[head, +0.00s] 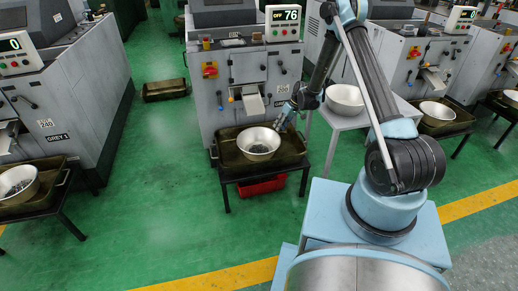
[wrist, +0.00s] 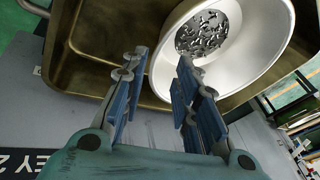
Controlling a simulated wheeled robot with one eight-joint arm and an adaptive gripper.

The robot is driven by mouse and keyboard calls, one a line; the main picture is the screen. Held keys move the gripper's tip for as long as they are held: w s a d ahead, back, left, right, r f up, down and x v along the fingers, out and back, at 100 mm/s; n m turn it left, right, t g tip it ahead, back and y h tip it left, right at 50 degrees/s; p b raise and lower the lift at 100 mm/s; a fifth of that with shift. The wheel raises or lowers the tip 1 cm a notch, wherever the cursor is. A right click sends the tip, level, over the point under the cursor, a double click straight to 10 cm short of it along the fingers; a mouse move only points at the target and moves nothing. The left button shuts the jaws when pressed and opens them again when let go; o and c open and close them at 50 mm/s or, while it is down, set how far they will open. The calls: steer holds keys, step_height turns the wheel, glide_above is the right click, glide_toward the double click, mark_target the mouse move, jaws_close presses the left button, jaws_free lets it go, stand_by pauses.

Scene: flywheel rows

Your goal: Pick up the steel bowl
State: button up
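A steel bowl (head: 259,142) with small dark metal parts in it sits in a brown tray (head: 228,158) on a low stand before the middle machine. The bowl also shows in the wrist view (wrist: 248,72), at upper right, with the parts at its bottom. My gripper (head: 284,118) is at the bowl's right rim in the head view. In the wrist view my gripper (wrist: 160,72) is open, its two blue-padded fingers apart, with the near rim of the bowl around the gap between them. I cannot tell whether a finger touches the rim.
Another steel bowl (head: 345,98) stands on a grey side table (head: 350,121) to the right. More bowls stand at the left (head: 18,181) and right (head: 437,113) machines. A red bin (head: 262,186) is under the stand. Green floor is open to the left.

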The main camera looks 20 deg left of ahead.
mark_target(274, 135)
steer(key=shift+x, duration=5.6)
jaws_close()
